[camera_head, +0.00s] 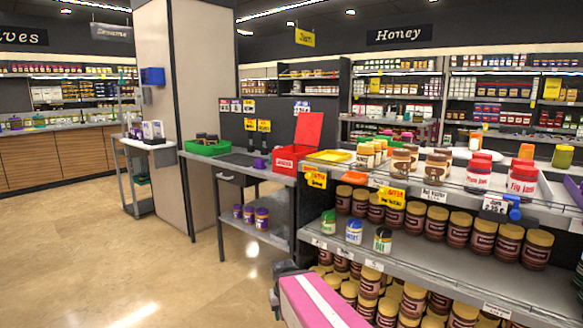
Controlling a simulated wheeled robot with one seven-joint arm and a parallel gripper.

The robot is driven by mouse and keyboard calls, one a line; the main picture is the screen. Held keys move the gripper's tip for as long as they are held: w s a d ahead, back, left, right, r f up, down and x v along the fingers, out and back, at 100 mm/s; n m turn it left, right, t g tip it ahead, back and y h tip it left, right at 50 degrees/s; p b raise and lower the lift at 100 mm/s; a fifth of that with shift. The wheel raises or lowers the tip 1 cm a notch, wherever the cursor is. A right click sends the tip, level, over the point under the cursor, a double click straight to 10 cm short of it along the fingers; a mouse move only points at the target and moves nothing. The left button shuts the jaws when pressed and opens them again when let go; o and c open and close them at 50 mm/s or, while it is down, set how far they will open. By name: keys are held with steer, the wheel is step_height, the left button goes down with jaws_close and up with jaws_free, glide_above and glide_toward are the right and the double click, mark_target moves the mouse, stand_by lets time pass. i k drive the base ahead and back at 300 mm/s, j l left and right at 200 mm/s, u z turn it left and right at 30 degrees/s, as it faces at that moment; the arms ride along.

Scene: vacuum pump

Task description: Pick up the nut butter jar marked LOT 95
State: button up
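Several brown jars with gold lids, which look like nut butter, stand in a row on the middle shelf (440,270), such as one jar (483,236) at the right. More gold-lidded jars (413,300) fill the shelf below. Other brown jars (400,162) stand on the top surface. The print on the labels is too small to read, so I cannot tell which jar is marked LOT 95.
Three white-labelled jars (354,232) stand at the middle shelf's front left. A counter holds a green tray (207,147) and an open red box (290,160). A pink object with a white stripe (320,300) fills the bottom centre. The floor (110,245) at left is clear.

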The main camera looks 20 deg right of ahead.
mark_target(400, 159)
steer(key=z, duration=1.3)
